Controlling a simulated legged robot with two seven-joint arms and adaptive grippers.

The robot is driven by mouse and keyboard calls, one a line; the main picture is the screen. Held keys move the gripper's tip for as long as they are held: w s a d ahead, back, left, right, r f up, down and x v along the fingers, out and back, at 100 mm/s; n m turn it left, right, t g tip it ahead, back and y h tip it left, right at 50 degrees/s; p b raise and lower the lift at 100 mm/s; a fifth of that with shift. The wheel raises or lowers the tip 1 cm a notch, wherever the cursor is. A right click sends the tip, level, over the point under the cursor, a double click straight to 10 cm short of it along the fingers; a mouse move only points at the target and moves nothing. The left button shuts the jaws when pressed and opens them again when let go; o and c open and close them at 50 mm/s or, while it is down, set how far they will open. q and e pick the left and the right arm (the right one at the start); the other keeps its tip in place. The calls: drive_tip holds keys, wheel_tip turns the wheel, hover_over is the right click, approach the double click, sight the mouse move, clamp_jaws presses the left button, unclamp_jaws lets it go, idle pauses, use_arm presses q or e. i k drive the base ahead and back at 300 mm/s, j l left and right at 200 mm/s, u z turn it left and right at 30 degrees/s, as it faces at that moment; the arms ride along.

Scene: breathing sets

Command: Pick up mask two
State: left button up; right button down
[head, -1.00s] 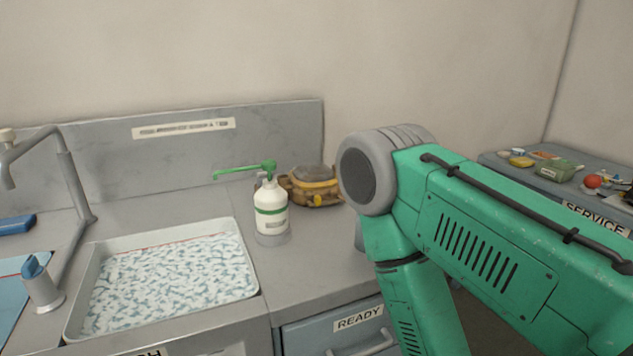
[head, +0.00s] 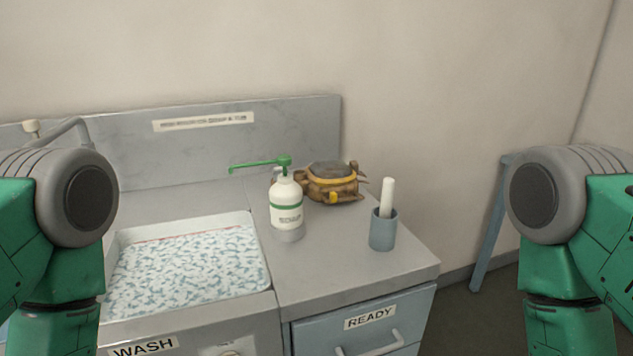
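A brown and yellow object with a grey top (head: 333,182), perhaps a mask, sits at the back of the grey counter, behind and right of a white pump bottle (head: 287,207) with a green spout. I cannot tell whether it is mask two. Only the green upper links and grey joints of my two arms show, at the left and right edges. Neither gripper is in the picture.
A tray with a blue-speckled white lining (head: 262,268) lies in the WASH section. A blue-grey cup (head: 383,232) holding a white stick stands near the counter's right end, above the READY drawer (head: 360,332). A faucet (head: 67,133) is partly hidden behind my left arm.

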sight(320, 178)
drive_tip(key=i+l+u, duration=0.3)
drive_tip(key=l+u, duration=0.3)
drive_tip(key=l, duration=0.15)
drive_tip(key=i+l+u, duration=0.1)
drive_tip(key=l+u, duration=0.15)
drive_tip(key=l, duration=0.2)
drive_tip(key=i+l+u, duration=0.1)
drive_tip(key=l+u, duration=0.2)
drive_tip(key=l, duration=0.15)
